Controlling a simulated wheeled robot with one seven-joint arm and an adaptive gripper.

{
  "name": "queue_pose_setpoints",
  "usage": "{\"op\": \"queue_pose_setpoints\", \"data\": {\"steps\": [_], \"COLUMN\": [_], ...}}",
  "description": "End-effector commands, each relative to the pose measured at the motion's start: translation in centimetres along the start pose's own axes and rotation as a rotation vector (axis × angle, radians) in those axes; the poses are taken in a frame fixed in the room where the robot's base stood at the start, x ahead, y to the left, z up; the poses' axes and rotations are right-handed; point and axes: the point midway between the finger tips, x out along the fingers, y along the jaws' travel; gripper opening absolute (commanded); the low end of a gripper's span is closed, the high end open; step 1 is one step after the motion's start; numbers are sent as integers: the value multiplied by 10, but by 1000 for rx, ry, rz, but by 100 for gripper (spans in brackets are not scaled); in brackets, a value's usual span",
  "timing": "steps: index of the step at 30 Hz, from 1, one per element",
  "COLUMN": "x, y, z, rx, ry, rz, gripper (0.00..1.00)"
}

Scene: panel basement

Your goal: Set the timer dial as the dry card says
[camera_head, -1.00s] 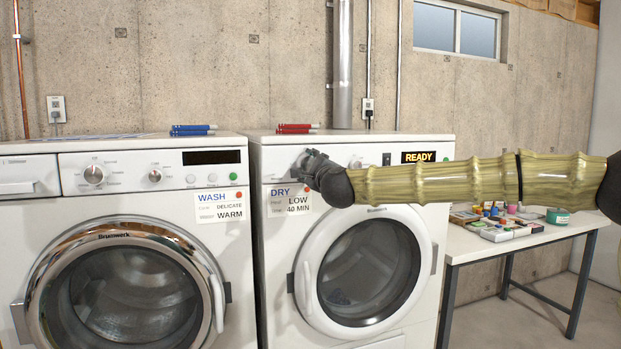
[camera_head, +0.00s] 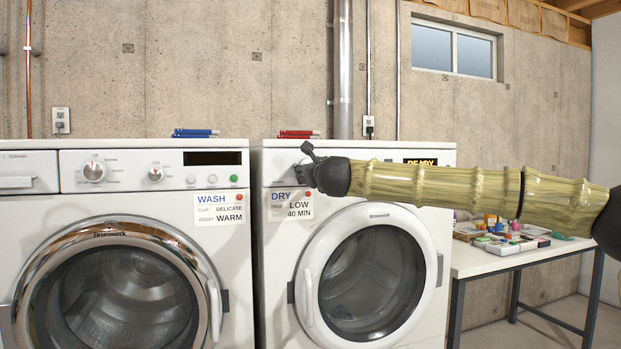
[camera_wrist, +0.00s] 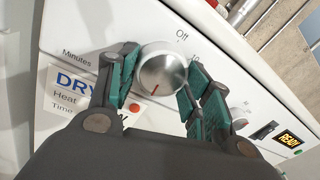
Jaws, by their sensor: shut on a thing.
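The timer dial (camera_wrist: 162,72) is a round silver knob with a red pointer line. In the wrist view the line points down and slightly left in the picture, away from the "Off" mark above the dial. My gripper (camera_wrist: 160,80) has its teal-padded fingers closed on both sides of the dial. In the head view my gripper (camera_head: 307,167) is at the dryer's upper left panel and hides the dial. The dry card (camera_head: 292,204) below reads DRY, LOW, 40 MIN. In the wrist view the card (camera_wrist: 66,88) is partly covered by my gripper.
The dryer (camera_head: 275,290) shows a lit READY display (camera_wrist: 289,138), partly behind my arm in the head view. The washer (camera_head: 225,270) stands left with a WASH card (camera_head: 219,207). Red markers (camera_head: 298,134) lie on the dryer. A cluttered table (camera_head: 500,262) is at right.

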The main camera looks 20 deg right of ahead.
Motion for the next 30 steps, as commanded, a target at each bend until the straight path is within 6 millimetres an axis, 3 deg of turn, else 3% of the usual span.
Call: {"op": "queue_pose_setpoints", "data": {"steps": [22,23,24,26,30], "x": [0,0,0,0,0], "y": [1,1,1,1,1], "z": [-2,-2,-2,-2,-1], "rx": [90,90,89,89,89], "ry": [10,10,10,10,9], "rz": [2,2,2,2,2], "gripper": [26,51,58,69,71]}}
